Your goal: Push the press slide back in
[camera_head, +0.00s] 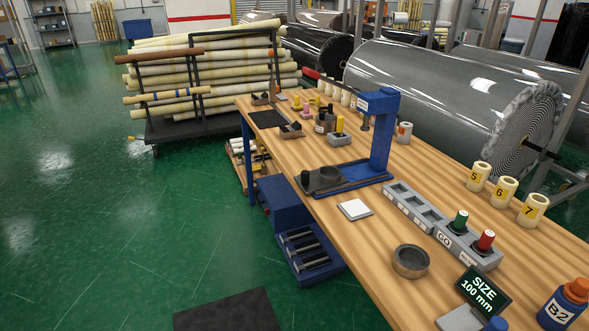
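A blue press (381,135) stands on the wooden workbench, its arm reaching left over a low blue base. A dark grey slide (350,175) lies along this base and sticks out to the left, beyond the press head, toward the bench's near left edge. A dark round cup (329,177) sits on the slide, and a small dark knob (305,178) shows at its left end. The press ram (365,122) hangs above the base, to the right of the cup. Neither of my grippers is in view.
On the wooden bench (390,255), a white square pad (355,209), a metal ring (410,261) and a grey tray (415,207) lie near the press. A size display (484,291) and an orange-capped bottle (562,305) stand at the lower right. The green floor at left is open.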

